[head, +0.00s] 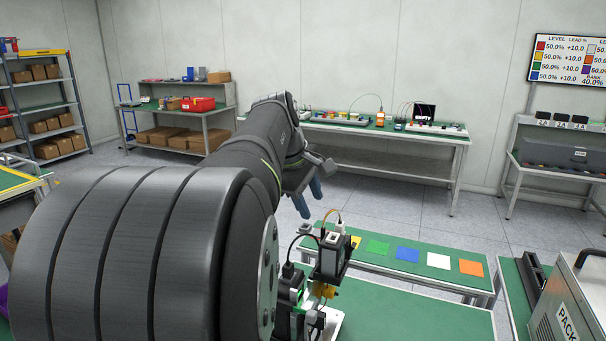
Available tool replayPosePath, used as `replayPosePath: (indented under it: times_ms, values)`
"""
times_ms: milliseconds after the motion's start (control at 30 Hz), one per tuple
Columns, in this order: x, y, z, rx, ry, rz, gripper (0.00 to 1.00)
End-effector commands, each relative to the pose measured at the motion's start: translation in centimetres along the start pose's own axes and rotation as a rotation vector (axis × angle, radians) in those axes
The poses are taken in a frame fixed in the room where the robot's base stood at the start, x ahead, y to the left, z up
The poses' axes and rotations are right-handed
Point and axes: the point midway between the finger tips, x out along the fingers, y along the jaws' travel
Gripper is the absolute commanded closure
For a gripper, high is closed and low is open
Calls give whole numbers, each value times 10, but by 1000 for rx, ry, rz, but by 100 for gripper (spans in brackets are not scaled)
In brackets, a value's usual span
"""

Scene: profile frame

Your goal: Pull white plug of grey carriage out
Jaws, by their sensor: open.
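My gripper (309,202) shows at the end of the dark arm, with blue fingers pointing down. It is open, with nothing visible between the fingers. It is above and slightly left of a small dark grey carriage-like block (331,257) on the machine below. My arm hides part of the machine's left side.
A green bench with yellow, green, blue, white and orange squares (438,261) lies to the right. A grey case marked PACK (570,305) stands at far right. Back tables hold cabled devices (435,128). Grey floor (390,200) is clear between the benches.

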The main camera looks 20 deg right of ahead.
Motion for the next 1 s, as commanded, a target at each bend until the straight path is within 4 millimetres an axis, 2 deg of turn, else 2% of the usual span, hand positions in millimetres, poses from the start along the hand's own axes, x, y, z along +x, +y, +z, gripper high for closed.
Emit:
replayPosePath:
  times_ms: [167, 400, 600, 800, 1000]
  values:
    - [3, 19, 4, 333, 37, -11, 56]
    - [7, 50, 12, 886, 97, -49, 56]
    - [9, 71, 19, 1262, 134, -90, 56]
    - [10, 80, 22, 1441, 150, -114, 56]
    - [24, 81, 20, 1460, 149, -119, 56]
